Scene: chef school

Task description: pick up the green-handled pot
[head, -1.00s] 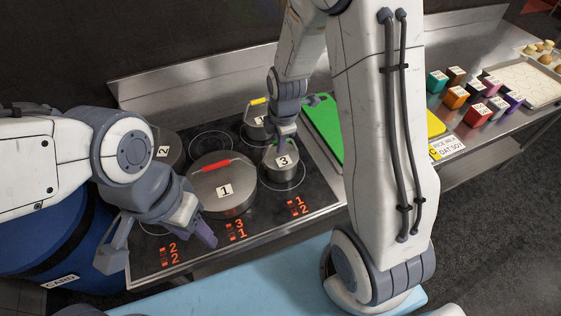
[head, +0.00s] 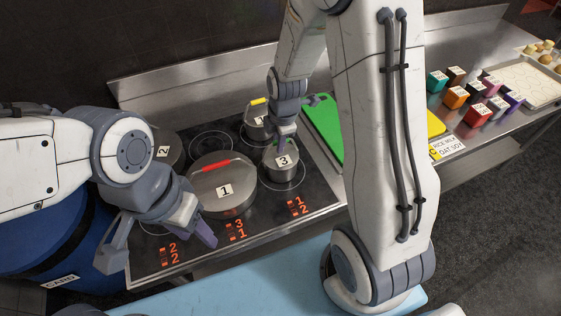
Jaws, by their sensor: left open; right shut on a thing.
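The pot marked 3 (head: 282,163) is on the right part of the black cooktop (head: 250,212). A bit of green shows at its top, and my gripper hides most of its handle. My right gripper (head: 284,142) comes down from above and is shut on this pot's green handle. I cannot tell whether the pot is clear of the cooktop. My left gripper (head: 163,243) is open and empty above the front left of the cooktop.
A pot with a red handle, marked 1 (head: 228,200), stands just left of pot 3. A yellow-handled pot (head: 255,122) is behind. A pot marked 2 (head: 168,150) is at left. A green board (head: 323,125) lies to the right. Colored boxes (head: 478,115) stand farther right.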

